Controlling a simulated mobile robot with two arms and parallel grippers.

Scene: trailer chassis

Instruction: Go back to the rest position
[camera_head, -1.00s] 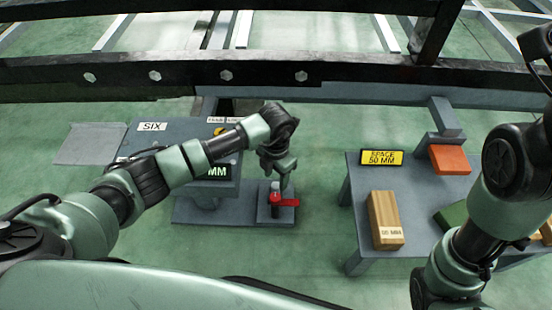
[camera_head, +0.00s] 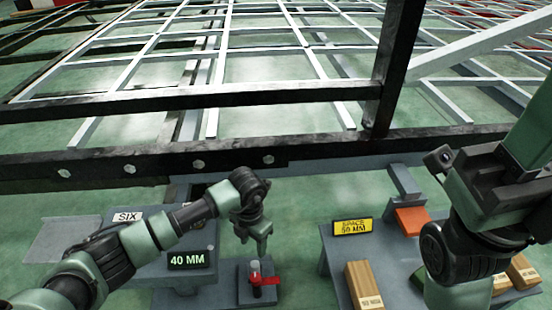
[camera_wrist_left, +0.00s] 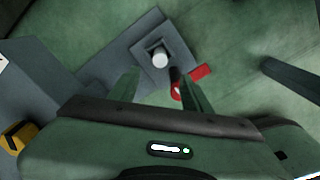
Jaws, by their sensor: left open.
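My left gripper (camera_head: 257,248) hangs fingers down just above a small grey stand with a red-handled piece (camera_head: 264,281). In the left wrist view its two fingers (camera_wrist_left: 160,78) are spread apart with nothing clamped between them. The red-handled piece (camera_wrist_left: 200,74) shows just beyond the right finger, beside a grey block with a pale round top (camera_wrist_left: 160,58). I cannot tell whether a finger touches it. My right arm fills the right side of the head view, and its fingers do not show.
A grey bench with a SIX label (camera_head: 128,217) and a 40 MM sign (camera_head: 188,260) stands left. A right table holds a yellow SPACE 50 MM sign (camera_head: 352,226), a wooden block (camera_head: 363,287) and an orange block (camera_head: 411,220). A dark chassis beam (camera_head: 100,165) crosses behind.

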